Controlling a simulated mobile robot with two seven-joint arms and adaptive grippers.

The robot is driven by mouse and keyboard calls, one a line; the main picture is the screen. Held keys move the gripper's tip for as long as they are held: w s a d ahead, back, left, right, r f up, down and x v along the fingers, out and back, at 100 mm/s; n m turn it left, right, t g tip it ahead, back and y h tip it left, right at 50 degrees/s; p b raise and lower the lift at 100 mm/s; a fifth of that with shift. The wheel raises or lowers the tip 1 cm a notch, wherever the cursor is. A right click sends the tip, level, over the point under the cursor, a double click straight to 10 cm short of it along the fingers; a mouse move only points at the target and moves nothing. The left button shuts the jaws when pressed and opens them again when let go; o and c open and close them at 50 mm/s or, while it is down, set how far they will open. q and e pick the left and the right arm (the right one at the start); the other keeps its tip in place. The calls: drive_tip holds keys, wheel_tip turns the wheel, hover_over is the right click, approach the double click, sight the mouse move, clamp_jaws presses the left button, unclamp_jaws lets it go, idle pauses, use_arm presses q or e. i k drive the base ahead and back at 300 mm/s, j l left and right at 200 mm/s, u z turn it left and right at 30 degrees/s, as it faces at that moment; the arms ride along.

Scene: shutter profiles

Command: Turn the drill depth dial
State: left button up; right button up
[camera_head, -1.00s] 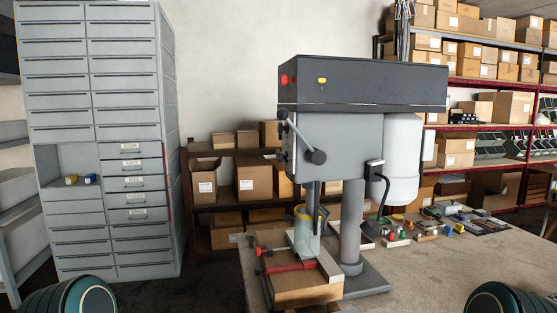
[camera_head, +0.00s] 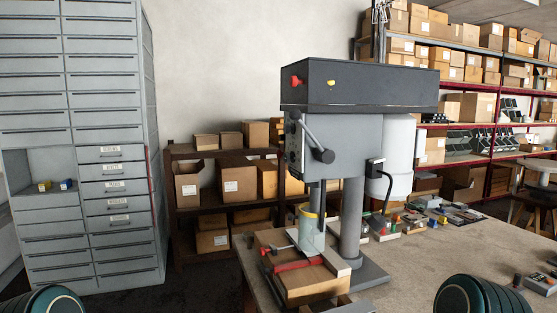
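The grey drill press (camera_head: 340,140) stands on the workbench in the middle of the head view, with a dark top housing (camera_head: 360,84) bearing a red and a yellow button. A dark lever with a round black knob (camera_head: 325,156) angles across its left front. Small dark controls (camera_head: 291,143) sit on the left side face, seen at a steep angle; I cannot tell which is the depth dial. A clear guard with a yellow rim (camera_head: 311,233) surrounds the spindle area. Neither gripper shows; only rounded dark teal parts of my arms appear at the bottom edge, apart from the drill.
The workbench (camera_head: 425,262) has bare room right of the drill, with small coloured parts (camera_head: 411,222) behind. A grey drawer cabinet (camera_head: 115,150) stands at left. A low shelf with cardboard boxes (camera_head: 224,182) is behind. A stool (camera_head: 540,200) is at far right.

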sight(287, 157)
drive_tip(key=j+z, duration=0.35)
drive_tip(key=j, duration=0.6)
drive_tip(key=i+j+z, duration=0.3)
drive_tip(key=j, duration=0.3)
drive_tip(key=i+j+z, duration=0.4)
drive_tip(key=i+j, duration=0.2)
drive_tip(key=j, duration=0.25)
drive_tip(key=i+j+z, duration=0.15)
drive_tip(key=j, duration=0.2)
